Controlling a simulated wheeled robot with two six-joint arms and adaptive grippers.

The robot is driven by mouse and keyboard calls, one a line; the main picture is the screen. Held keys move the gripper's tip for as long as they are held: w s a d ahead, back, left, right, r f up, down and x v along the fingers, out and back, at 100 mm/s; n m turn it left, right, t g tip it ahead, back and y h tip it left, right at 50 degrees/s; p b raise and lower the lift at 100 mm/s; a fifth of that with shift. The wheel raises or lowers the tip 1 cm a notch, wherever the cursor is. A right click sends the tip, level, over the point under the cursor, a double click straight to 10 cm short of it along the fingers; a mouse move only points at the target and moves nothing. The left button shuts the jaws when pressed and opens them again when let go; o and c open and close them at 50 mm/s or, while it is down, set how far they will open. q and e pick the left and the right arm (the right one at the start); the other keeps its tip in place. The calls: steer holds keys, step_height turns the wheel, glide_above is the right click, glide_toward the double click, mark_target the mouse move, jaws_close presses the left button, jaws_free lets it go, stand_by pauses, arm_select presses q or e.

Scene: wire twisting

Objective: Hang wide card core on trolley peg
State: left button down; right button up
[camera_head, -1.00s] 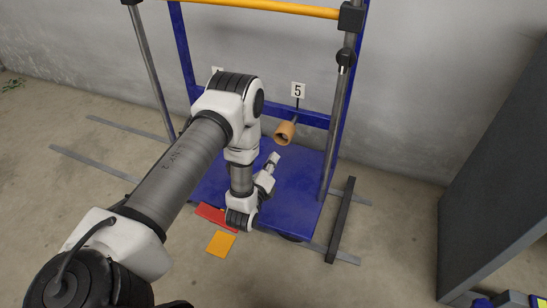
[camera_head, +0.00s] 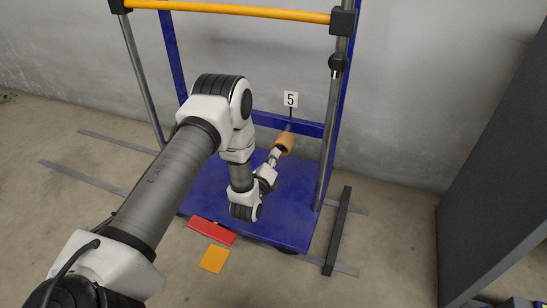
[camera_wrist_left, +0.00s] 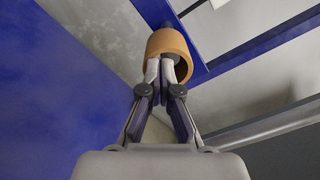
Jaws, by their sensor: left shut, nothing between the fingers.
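The tan card core (camera_head: 284,141) hangs around the peg (camera_head: 290,124) below the number 5 tag, on the blue trolley frame. In the left wrist view the card core (camera_wrist_left: 169,44) is a short open tube, its near end facing my gripper. My left gripper (camera_head: 275,155) is shut and empty, with its fingertips at the core's near end. In the left wrist view the fingertips (camera_wrist_left: 161,66) overlap the tube's opening; I cannot tell whether they touch it. My right gripper is not in view.
The blue trolley deck (camera_head: 292,190) lies under my arm. A yellow bar (camera_head: 235,12) crosses the top. A red block (camera_head: 211,231) and an orange square (camera_head: 214,260) are near the deck's front. A grey cabinet (camera_head: 490,160) stands at the right.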

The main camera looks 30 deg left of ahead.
arm_select(q)
steer(key=shift+w, duration=0.15)
steer(key=shift+r, duration=0.1)
steer(key=p+v, duration=0.1)
steer(key=v, duration=0.9)
steer(key=shift+s+p, duration=0.2)
steer(key=shift+p, duration=0.2)
